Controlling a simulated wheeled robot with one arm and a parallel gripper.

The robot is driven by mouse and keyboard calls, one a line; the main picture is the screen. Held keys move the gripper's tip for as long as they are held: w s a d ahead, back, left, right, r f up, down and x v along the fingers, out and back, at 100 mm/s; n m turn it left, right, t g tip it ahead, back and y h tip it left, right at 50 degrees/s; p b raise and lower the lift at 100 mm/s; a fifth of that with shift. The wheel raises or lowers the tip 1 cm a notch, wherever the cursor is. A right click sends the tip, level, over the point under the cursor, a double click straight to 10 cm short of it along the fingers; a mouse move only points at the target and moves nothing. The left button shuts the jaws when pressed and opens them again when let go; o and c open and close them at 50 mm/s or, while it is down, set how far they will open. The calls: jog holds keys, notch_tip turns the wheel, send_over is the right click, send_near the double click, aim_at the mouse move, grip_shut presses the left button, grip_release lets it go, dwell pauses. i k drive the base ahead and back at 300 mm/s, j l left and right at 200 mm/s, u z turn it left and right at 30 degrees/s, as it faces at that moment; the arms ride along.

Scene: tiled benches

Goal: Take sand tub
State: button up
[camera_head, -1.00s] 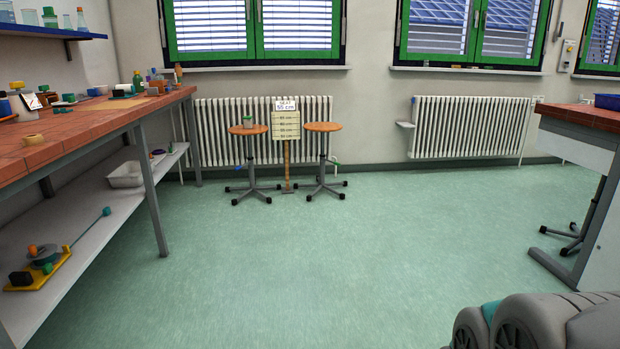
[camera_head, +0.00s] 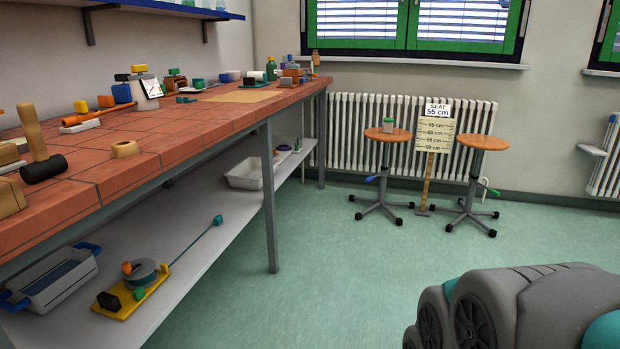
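My arm's grey and teal links show at the lower right, well in front of the stools. My gripper is outside the view, so its state is hidden.
A tiled bench (camera_head: 190,123) with many items, including a mallet (camera_head: 42,145), runs along the left. Its lower shelf (camera_head: 190,245) holds a yellow-based device (camera_head: 132,293). A seat-height sign (camera_head: 435,134) stands between the left stool and a second stool (camera_head: 482,143). Green floor is open ahead.

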aim_at(389, 125)
jog(key=i, duration=2.2)
